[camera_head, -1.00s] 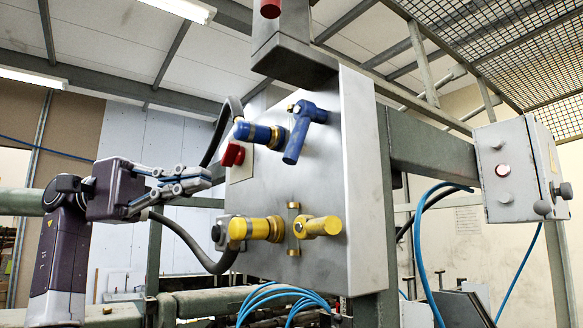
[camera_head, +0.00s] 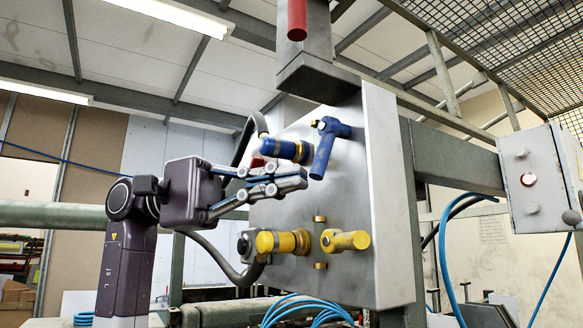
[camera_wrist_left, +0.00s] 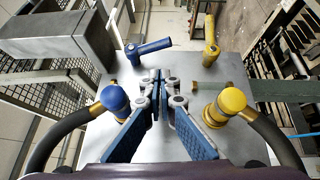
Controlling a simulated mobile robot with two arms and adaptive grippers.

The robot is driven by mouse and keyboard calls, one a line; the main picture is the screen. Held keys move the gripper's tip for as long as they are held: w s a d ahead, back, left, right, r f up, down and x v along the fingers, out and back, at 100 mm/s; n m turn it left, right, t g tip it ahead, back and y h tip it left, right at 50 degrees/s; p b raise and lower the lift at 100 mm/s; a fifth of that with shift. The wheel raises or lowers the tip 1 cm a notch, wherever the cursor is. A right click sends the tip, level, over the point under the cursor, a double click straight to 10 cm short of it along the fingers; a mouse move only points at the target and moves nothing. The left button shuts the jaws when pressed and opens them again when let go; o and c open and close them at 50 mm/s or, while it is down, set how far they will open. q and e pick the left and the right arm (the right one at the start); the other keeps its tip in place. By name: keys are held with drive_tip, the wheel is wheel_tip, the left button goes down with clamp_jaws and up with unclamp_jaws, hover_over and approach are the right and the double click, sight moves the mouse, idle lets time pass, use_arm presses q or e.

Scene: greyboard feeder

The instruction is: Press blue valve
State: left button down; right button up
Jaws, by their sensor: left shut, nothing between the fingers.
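The blue valve (camera_head: 325,147) is a T-shaped handle high on a grey metal panel (camera_head: 345,205), its long arm hanging down and slightly left. In the left wrist view the blue valve (camera_wrist_left: 150,47) lies beyond the fingertips and a little left. My left gripper (camera_head: 300,181) is shut and empty. It reaches in from the left, below the blue hose coupling (camera_head: 282,150) and above the yellow coupling (camera_head: 280,242). In the left wrist view my left gripper (camera_wrist_left: 160,80) points at the panel between both couplings. The fingertips look apart from the valve. My right gripper is not seen.
A yellow valve (camera_head: 345,240) sits lower on the panel. Black hoses (camera_wrist_left: 45,140) curve from both couplings close to the gripper. A grey box (camera_head: 540,180) stands at the right.

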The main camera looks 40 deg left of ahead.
sight(329, 152)
use_arm(q)
drive_tip(key=shift+s+d+r, duration=0.15)
drive_tip(key=shift+s+d, duration=0.85)
drive_tip(key=shift+d, duration=0.2)
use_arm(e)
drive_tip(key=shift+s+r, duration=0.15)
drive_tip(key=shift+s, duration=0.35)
use_arm(q)
drive_tip(key=shift+w, duration=0.1)
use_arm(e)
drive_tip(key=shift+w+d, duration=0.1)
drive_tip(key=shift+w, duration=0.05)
